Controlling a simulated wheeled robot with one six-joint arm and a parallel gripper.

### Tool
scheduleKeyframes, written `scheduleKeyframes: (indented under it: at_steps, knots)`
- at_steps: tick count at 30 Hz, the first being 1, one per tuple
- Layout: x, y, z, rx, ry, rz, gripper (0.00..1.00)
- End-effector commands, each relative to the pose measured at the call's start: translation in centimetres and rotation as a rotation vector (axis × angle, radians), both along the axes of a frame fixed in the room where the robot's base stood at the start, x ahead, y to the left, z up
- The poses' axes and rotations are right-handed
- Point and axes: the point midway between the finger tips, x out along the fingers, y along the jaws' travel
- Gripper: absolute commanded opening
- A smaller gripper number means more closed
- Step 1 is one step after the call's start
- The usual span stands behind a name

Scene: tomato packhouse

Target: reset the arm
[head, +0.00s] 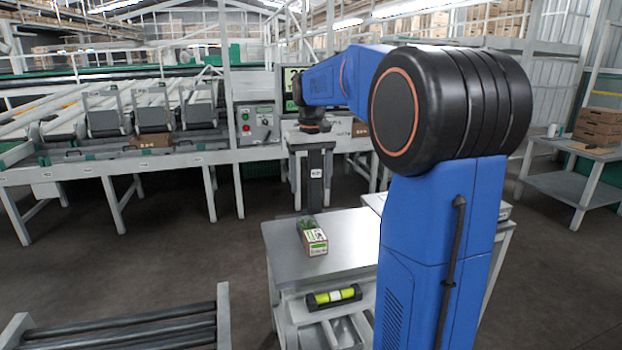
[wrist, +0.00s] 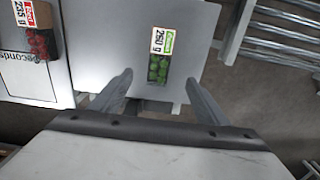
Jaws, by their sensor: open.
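My gripper (wrist: 160,92) shows in the wrist view with its two grey fingers spread wide and nothing between them. Beyond the fingertips, a small punnet of green tomatoes (wrist: 158,68) with a green "260 g" label lies on a grey metal table (wrist: 110,40). In the head view, my blue arm reaches forward and its end hangs over the far side of this table. The same punnet (head: 314,240) stands there on the tabletop (head: 345,225), apart from the arm. My finger positions are hard to make out in the head view.
A punnet of red tomatoes (wrist: 38,40) marked "235 g" sits by a "Seconds" sheet (wrist: 25,75). A yellow-green item (head: 334,296) rests on the table's lower shelf. A sorting line (head: 120,165) spans the back left. A side table (head: 575,180) holds brown cartons (head: 597,125).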

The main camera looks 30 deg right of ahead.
Motion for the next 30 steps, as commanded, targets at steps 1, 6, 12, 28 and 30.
scheduleKeyframes:
  at_steps: [1, 6, 12, 28, 30]
  knots:
    - [0.0, 0.0, 0.4, 0.000, 0.000, 0.000, 0.69]
    - [0.0, 0.0, 0.8, 0.000, 0.000, 0.000, 0.69]
    - [0.0, 0.0, 0.8, 0.000, 0.000, 0.000, 0.69]
    - [-2.4, 2.0, 0.9, -0.009, -0.031, 0.023, 0.69]
    - [-3.7, 3.0, 0.9, -0.014, -0.047, 0.035, 0.69]
